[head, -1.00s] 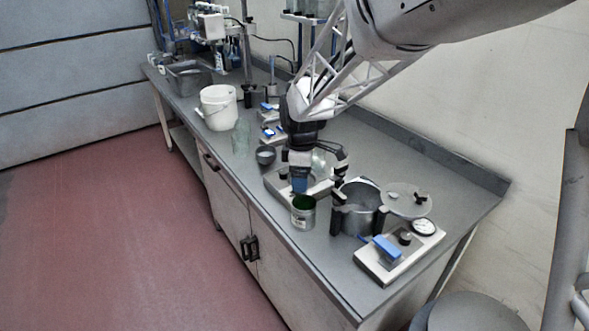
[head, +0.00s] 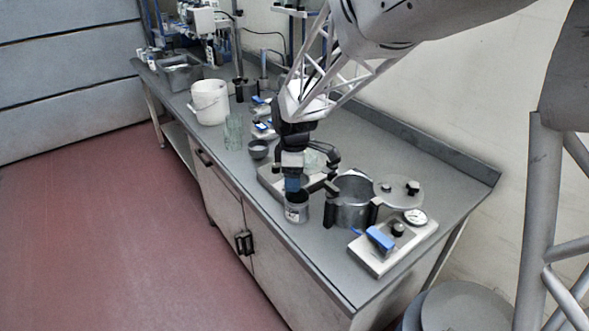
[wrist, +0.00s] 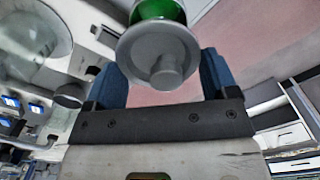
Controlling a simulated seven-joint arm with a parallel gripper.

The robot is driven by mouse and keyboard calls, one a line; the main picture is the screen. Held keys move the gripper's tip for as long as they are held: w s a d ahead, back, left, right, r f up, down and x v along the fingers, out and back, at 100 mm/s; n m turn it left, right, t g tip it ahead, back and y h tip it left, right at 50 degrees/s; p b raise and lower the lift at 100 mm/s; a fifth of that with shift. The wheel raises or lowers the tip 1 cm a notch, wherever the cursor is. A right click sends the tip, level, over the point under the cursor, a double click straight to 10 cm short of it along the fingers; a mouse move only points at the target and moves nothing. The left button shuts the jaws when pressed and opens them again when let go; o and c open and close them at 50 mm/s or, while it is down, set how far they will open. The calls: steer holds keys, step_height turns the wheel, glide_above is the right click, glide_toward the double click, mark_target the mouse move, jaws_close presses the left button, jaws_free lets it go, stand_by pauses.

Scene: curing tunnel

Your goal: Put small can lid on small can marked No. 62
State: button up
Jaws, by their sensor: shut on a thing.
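The small can (head: 297,212) stands upright on the bench, grey with a pale label; its number is too small to read. My gripper (head: 292,184) is pointing down directly over it. In the wrist view, the small can lid (wrist: 150,42) is a round grey disc with a knob, between the blue fingers of my gripper (wrist: 160,80). My gripper is shut on the lid. Green of the can (wrist: 158,9) shows past the lid's far edge. The lid hides the rest of the can's top, and I cannot tell whether the two touch.
A large metal pot (head: 353,212) stands close right of the can. A small dark bowl (head: 258,149), glass beaker (head: 233,133) and white bucket (head: 209,102) stand farther left.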

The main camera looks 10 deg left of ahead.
steer(key=shift+f, duration=2.1)
steer(key=shift+f, duration=0.6)
stand_by(1.3)
steer(key=o, duration=0.8)
steer(key=shift+r, duration=0.2)
steer(key=shift+r, duration=3.3)
steer(key=shift+d, duration=0.1)
